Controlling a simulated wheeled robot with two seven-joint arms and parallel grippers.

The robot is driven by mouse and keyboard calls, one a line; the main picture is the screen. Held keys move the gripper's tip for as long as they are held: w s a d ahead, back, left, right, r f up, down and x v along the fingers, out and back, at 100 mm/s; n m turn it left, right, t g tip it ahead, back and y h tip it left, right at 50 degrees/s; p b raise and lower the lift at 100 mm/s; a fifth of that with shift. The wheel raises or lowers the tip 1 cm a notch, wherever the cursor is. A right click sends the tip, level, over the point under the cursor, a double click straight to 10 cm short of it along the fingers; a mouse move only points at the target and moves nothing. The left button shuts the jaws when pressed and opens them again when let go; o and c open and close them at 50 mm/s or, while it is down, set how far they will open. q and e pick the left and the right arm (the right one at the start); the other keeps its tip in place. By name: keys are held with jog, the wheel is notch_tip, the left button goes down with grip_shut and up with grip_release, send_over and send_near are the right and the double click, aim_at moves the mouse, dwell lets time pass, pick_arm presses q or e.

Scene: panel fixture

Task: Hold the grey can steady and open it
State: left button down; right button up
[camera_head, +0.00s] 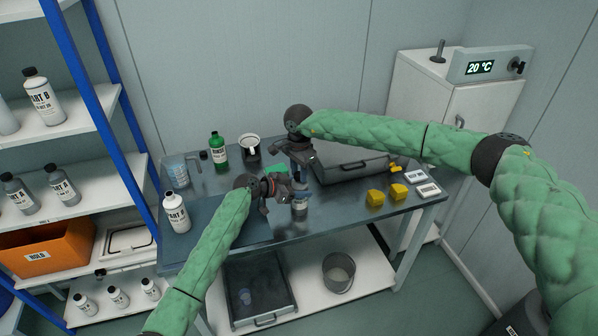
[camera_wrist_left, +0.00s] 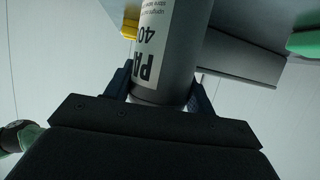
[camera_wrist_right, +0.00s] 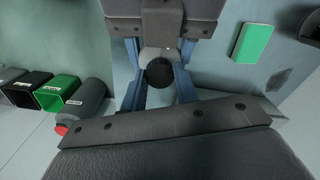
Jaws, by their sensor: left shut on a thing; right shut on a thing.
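The grey can (camera_head: 299,207) is upright over the front middle of the table, mostly hidden by my grippers in the head view. In the left wrist view the can (camera_wrist_left: 183,50) shows a white label with dark print. My left gripper (camera_wrist_left: 160,95) is shut around its body. A ribbed black cap (camera_wrist_right: 160,72) on the can lies between the fingers of my right gripper (camera_wrist_right: 158,85), which is shut on it. In the head view my right gripper (camera_head: 299,178) reaches down from above and my left gripper (camera_head: 285,192) comes from the left.
On the table (camera_head: 225,235) stand a white bottle (camera_head: 176,212), a green bottle (camera_head: 218,150), a jug (camera_head: 176,170) and a dark cup (camera_head: 249,149). A grey case (camera_head: 350,168), yellow blocks (camera_head: 375,198) and small devices (camera_head: 427,190) lie to the right. The front-left surface is clear.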

pick_arm(q)
jog(key=shift+s+d, duration=0.1)
pick_arm(e)
jog(key=n, duration=0.4)
jog(key=shift+w+r, duration=0.1)
jog(key=shift+r, duration=0.05)
jog(key=n, duration=0.4)
jog(key=shift+n, duration=0.4)
pick_arm(q)
jog(key=shift+f, duration=0.1)
pick_arm(e)
jog(key=shift+r, duration=0.1)
jog(key=shift+r, duration=0.75)
jog(key=shift+r, duration=0.15)
jog(key=shift+r, duration=2)
pick_arm(q)
jog(key=shift+c, duration=2.2)
grip_release()
jog(key=shift+a, duration=0.2)
pick_arm(e)
jog(key=shift+f, duration=0.1)
